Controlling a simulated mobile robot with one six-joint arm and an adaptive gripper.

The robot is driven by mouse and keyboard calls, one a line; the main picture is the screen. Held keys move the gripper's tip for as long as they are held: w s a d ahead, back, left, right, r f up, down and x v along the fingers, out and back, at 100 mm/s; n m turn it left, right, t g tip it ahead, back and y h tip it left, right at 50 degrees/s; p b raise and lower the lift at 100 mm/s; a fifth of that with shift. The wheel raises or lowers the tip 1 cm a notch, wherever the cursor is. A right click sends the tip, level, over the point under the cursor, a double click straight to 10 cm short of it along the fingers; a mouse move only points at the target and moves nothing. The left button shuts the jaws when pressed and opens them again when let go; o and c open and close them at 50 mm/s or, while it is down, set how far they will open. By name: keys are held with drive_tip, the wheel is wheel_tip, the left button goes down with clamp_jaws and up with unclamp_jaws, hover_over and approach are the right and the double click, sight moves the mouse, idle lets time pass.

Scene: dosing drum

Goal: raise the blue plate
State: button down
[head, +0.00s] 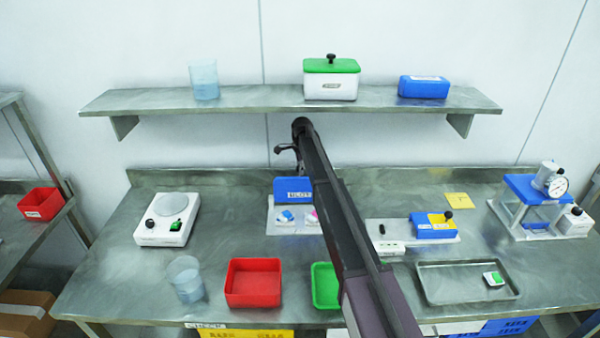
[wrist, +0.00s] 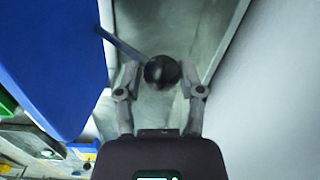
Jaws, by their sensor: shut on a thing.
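A blue plate (head: 293,189) with a white label shows behind my arm in the head view, at the back of a white base (head: 283,222). In the wrist view a large blue surface, which looks like this plate (wrist: 58,60), fills the upper left. A thin bar runs from beside it to a round black knob (wrist: 158,70). My gripper (wrist: 163,82) has one finger on each side of the knob and is shut on it. In the head view my arm hides part of the plate and the knob.
A red tray (head: 253,284), a green tray (head: 325,286) and a clear beaker (head: 187,279) stand at the bench front. A scale (head: 167,219) is at left. A dial-gauge stand (head: 541,203) is at right. A shelf (head: 250,98) is above.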

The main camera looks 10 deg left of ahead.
drive_tip(key=shift+w+f+b, duration=0.35)
drive_tip(key=shift+f, duration=0.2)
drive_tip(key=shift+s, duration=0.1)
drive_tip(key=c, duration=0.5)
unclamp_jaws()
drive_tip(key=shift+c, duration=0.2)
drive_tip(key=shift+o, duration=1.2)
drive_tip(key=shift+a+f, duration=0.1)
drive_tip(key=shift+f, duration=0.1)
drive_tip(key=shift+w, duration=0.3)
drive_tip(key=shift+s+r, duration=0.1)
drive_tip(key=shift+r, duration=0.1)
